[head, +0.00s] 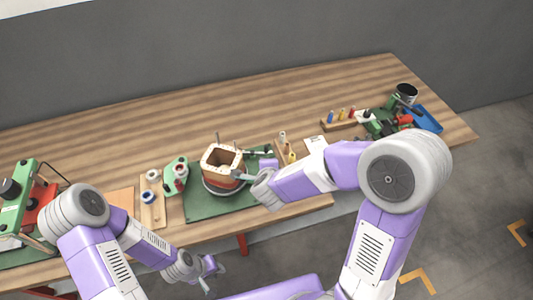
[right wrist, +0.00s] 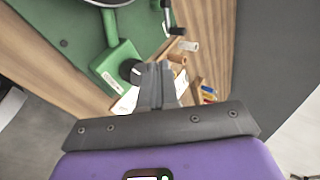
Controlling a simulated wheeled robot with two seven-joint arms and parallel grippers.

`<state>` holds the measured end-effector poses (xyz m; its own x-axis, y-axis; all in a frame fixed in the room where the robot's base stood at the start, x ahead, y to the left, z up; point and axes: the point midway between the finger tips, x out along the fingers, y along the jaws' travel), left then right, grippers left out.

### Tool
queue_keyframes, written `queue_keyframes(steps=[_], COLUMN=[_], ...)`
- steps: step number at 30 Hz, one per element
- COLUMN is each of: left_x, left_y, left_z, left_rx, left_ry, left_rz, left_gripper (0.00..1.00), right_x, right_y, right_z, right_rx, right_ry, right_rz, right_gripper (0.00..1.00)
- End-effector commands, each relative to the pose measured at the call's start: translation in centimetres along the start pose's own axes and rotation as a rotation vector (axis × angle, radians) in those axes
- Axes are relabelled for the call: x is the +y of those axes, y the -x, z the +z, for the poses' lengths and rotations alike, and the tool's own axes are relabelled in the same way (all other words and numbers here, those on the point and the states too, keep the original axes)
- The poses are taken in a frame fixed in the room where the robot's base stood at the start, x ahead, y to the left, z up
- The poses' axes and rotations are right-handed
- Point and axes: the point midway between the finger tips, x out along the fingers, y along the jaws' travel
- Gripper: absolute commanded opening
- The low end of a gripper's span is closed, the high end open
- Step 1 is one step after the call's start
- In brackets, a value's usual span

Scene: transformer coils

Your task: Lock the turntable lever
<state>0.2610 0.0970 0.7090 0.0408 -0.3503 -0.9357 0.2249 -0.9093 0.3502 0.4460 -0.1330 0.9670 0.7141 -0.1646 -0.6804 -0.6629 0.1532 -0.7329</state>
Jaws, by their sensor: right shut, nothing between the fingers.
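The turntable (head: 226,190) stands on a green base plate (head: 205,208) at the table's front edge and carries a square wooden coil former (head: 221,161). In the right wrist view, a green lever-like part (right wrist: 119,60) with a dark round knob lies beside the turntable's rim (right wrist: 108,2). My right gripper (head: 240,175) is at the right side of the turntable. Its fingers (right wrist: 155,80) are shut and empty, in front of or beside the dark knob; I cannot tell whether they touch it. My left gripper (head: 212,275) is open and empty, in front of the table.
A wooden spool holder (head: 152,213) and a green tool (head: 175,175) stand left of the turntable. A green and red machine (head: 35,200) is at far left. A peg rack (head: 343,124) and a blue tray (head: 428,118) are at right. The table's back is clear.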

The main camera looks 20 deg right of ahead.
Motion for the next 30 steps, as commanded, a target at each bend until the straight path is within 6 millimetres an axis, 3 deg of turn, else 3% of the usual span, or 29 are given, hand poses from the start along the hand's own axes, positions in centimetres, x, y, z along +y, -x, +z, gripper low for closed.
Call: queue_keyframes(steps=[12,18,30], left_x=[-0.9,-0.8,-0.8], left_y=[-2.5,-2.1,-2.0], left_z=[-0.1,-0.1,-0.1], left_rx=[0.0,0.0,0.0], left_ry=[0.0,0.0,0.0], left_rz=[0.0,0.0,0.0], left_gripper=[0.27,0.27,0.27], right_x=[0.3,-2.0,-2.7], right_y=[-9.0,-10.7,-11.5], right_z=[-0.1,0.0,0.0], right_rx=[0.003,0.001,0.001], right_ry=[-0.001,-0.002,0.0], right_rz=[0.002,-0.001,0.0], right_gripper=[0.0,0.0,0.0])
